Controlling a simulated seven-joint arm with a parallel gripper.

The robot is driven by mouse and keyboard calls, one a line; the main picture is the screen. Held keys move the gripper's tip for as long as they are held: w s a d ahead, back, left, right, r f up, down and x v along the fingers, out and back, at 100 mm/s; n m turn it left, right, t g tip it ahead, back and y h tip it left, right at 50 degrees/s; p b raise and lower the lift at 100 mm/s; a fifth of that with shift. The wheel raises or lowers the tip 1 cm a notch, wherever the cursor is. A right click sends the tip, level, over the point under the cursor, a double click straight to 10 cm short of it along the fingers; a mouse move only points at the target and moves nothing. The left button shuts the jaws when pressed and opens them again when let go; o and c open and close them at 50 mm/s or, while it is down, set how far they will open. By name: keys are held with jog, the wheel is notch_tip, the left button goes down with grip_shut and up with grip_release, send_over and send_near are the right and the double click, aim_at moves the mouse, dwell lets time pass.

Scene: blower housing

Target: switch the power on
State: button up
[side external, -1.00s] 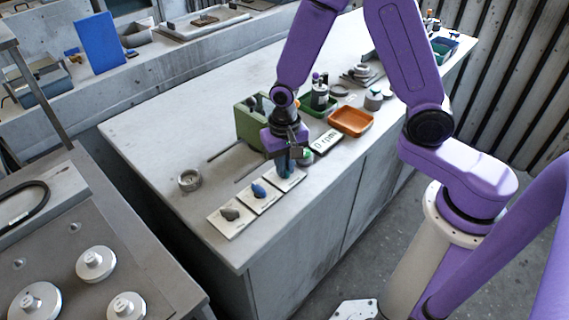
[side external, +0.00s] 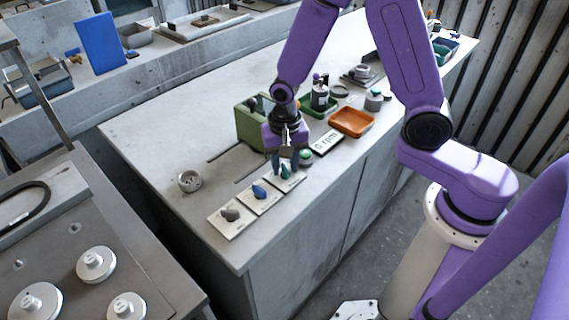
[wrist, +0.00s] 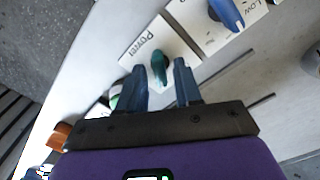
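The power plate is a white card with "Power" written on it (wrist: 137,44), and it also shows in the side external view (side external: 291,184). A dark teal knob (wrist: 159,67) stands on it. My gripper (wrist: 160,78) is open, with its two blue fingers apart, and it also shows over the power plate in the side external view (side external: 285,170). In the wrist view the knob appears between the fingertips. I cannot tell whether either finger touches it. In the side external view the fingers largely hide the knob. A display (side external: 326,142) reads 0 rpm.
Beside the power plate are a plate with a blue knob (side external: 259,191) and one with a grey knob (side external: 230,214). A green housing (side external: 250,124) stands behind my gripper. An orange tray (side external: 351,122) lies to the right.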

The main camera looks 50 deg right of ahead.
aim_at(285, 167)
jog(key=shift+r, duration=2.6)
